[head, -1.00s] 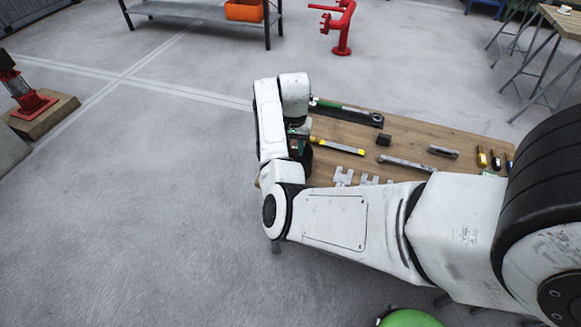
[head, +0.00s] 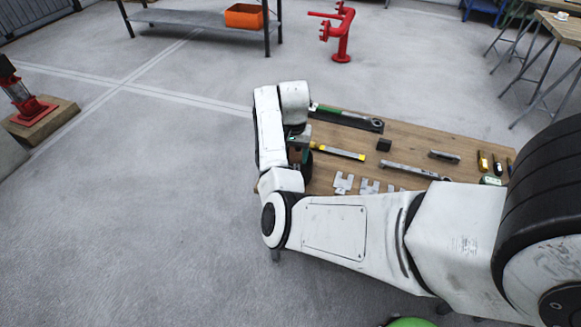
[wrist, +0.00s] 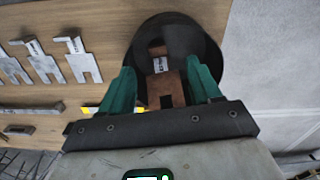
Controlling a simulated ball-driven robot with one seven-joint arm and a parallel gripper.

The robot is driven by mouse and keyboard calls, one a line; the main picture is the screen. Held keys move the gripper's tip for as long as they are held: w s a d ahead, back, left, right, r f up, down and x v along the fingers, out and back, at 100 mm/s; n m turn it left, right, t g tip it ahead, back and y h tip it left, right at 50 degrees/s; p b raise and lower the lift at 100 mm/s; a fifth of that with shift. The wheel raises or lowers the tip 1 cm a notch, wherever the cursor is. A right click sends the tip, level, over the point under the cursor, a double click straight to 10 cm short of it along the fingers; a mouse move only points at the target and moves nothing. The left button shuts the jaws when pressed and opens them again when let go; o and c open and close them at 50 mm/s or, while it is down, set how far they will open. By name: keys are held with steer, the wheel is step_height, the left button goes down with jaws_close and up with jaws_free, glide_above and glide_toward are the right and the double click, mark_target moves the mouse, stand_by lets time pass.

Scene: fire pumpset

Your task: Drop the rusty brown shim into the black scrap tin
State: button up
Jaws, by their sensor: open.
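In the wrist view the black scrap tin (wrist: 211,48) stands at the right end of the wooden bench, seen from above into its round mouth. The rusty brown shim (wrist: 166,78) shows between my green fingers, overlapping the tin's opening, with a pale label on it. My gripper (wrist: 160,68) is open, its fingers on either side of the shim over the tin. I cannot tell whether the shim rests on the tin's bottom. In the head view my arm hides most of the gripper and tin.
Several silver slotted shims (wrist: 75,59) lie left of the tin on the wooden bench (head: 410,144). Open floor lies left of the bench.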

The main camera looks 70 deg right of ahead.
step_height(320, 180, up, 11)
stand_by(0.5)
steer(key=shift+f, duration=0.15)
steer(key=s+a+f+n, duration=0.4)
steer(key=s+a+n, duration=0.1)
steer(key=a, duration=0.5)
steer(key=s+a+f+n, duration=0.4)
steer(key=s+a+n, duration=0.1)
steer(key=a, duration=0.6)
steer(key=s+a+f+n+t, duration=0.1)
steer(key=s+a+f+n, duration=0.3)
steer(key=a, duration=0.6)
steer(key=shift+s+a+f+n, duration=0.15)
steer(key=shift+s+f+n, duration=0.25)
steer(key=shift+s, duration=0.8)
